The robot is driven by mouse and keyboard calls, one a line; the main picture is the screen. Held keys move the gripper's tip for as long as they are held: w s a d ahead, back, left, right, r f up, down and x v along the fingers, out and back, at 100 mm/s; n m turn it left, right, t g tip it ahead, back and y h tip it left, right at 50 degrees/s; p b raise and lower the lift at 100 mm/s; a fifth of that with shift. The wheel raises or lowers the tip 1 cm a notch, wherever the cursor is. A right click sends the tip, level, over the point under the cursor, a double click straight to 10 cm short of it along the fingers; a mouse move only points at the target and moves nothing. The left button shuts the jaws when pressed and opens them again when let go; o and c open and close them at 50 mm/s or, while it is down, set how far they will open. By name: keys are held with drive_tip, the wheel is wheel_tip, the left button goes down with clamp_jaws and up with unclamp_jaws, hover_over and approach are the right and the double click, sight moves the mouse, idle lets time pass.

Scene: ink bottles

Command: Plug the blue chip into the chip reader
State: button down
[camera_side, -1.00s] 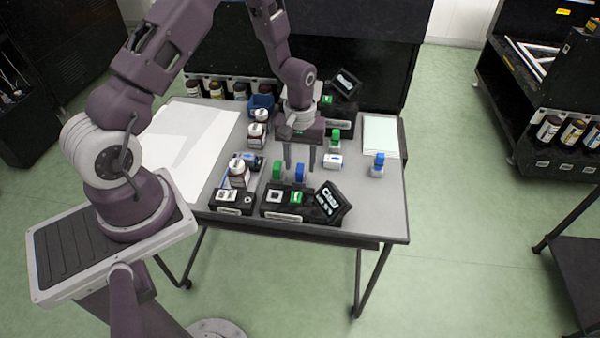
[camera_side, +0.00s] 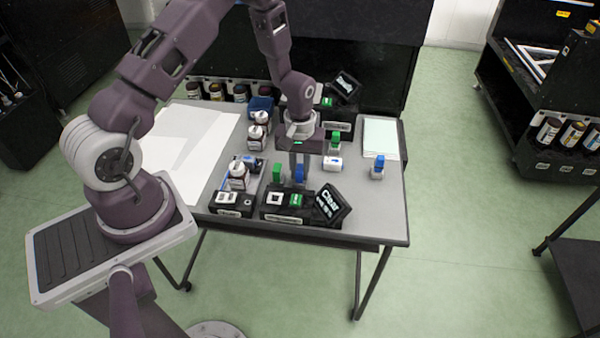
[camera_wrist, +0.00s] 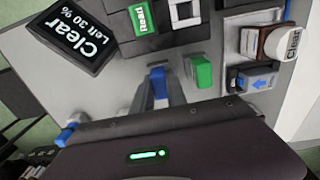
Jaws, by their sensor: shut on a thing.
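My gripper (camera_side: 299,174) is low over the table with its fingers shut on the blue chip (camera_side: 300,172). In the wrist view, the chip's blue top (camera_wrist: 158,80) shows between the fingers. The chip reader (camera_side: 266,210) is the black box at the table's front edge. It has a white-framed square (camera_side: 274,198), a green "Read" button (camera_side: 297,200) and a tilted screen (camera_side: 331,202). In the wrist view, the screen (camera_wrist: 74,36) reads "Clear Left 30 %". The held chip is apart from the reader, just behind it in the side view.
A green chip (camera_side: 277,172) stands close left of my gripper. Another green-topped piece (camera_side: 335,138) and a blue-topped piece (camera_side: 378,165) stand to the right. A bottle (camera_side: 238,176) is at the left. A second black reader (camera_side: 340,122) stands at the back. The table's right front is clear.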

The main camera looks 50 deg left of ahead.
sight(300, 168)
wheel_tip(300, 168, up, 12)
drive_tip(key=shift+r, duration=0.2)
idle(0.4)
drive_tip(key=shift+s+d+f, duration=0.35)
drive_tip(key=shift+s+f, duration=1.2)
drive_tip(key=shift+f, duration=0.1)
drive_tip(key=shift+s+d+f, duration=0.35)
drive_tip(key=shift+s+f, duration=1.15)
drive_tip(key=shift+f, duration=0.2)
drive_tip(key=shift+s+d+f, duration=0.35)
drive_tip(key=shift+s+f, duration=1.2)
drive_tip(key=shift+f, duration=0.1)
drive_tip(key=shift+f, duration=0.7)
